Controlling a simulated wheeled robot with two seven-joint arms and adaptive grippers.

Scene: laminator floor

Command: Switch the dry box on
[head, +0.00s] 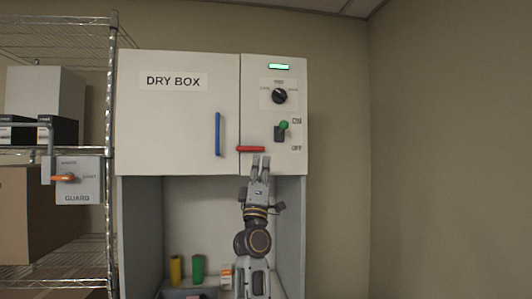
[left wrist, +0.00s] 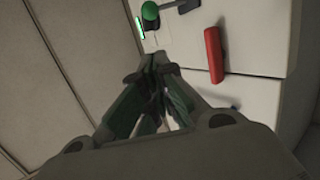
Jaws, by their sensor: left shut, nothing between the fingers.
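The dry box (head: 178,120) is a pale cabinet labelled DRY BOX, with a control panel on its right part. On that panel a switch lever with a green ball (head: 283,125) points up, by the ON mark and away from OFF. A green lamp (head: 279,67) is lit at the top. The green ball also shows in the left wrist view (left wrist: 150,10). My left gripper (head: 261,160) is shut and empty, below and slightly left of the lever, apart from it. In the left wrist view its fingertips (left wrist: 157,66) meet. My right gripper is out of view.
A red handle (head: 250,149) lies just above my left fingertips. A black knob (head: 279,96) is above the lever, and a blue handle (head: 218,134) is on the door. A GUARD switch box (head: 78,188) hangs on the wire rack at left. Bottles stand in the bay below.

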